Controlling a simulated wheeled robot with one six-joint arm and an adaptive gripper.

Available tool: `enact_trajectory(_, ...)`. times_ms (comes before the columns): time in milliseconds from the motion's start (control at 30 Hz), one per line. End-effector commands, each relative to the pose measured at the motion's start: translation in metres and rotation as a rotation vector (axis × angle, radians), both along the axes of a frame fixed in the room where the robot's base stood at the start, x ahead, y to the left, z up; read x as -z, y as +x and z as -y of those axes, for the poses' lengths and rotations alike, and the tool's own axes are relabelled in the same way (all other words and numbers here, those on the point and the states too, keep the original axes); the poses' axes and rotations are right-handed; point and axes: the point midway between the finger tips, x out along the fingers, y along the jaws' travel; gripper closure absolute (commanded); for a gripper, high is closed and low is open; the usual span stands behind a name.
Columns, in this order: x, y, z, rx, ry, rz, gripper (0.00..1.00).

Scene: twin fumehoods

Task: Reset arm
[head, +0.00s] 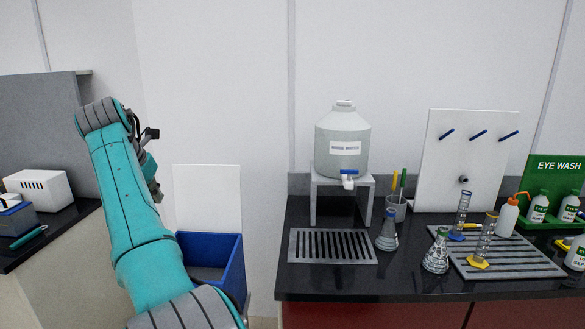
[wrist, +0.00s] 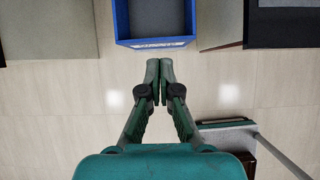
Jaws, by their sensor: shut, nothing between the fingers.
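My arm shows in the head view, raised on the left side and bent at the top. In the wrist view my gripper (wrist: 159,68) points toward a blue bin and is shut with nothing between its fingertips. The floor lies below it. In the head view the gripper's fingers are mostly hidden behind the arm.
The blue bin (head: 236,262) stands between two counters; it also shows in the wrist view (wrist: 152,43). The right black counter (head: 330,279) holds a water carboy (head: 342,142), flasks, cylinders and bottles. A white box (head: 38,189) sits on the left counter.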

Motion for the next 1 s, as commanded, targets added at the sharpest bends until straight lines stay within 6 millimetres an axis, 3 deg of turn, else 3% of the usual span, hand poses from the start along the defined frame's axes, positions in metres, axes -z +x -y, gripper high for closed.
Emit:
enact_trajectory(267, 0.049, 0.015, 0.009, 0.064, 0.052, 0.018, 1.00)
enact_trajectory(467, 0.105, 0.030, 0.024, 0.140, 0.113, 0.037, 1.00)
enact_trajectory(733, 0.226, 0.046, 0.066, 0.309, 0.263, 0.077, 1.00)
enact_trajectory(1000, 0.338, 0.037, 0.121, 0.485, 0.429, 0.111, 1.00)
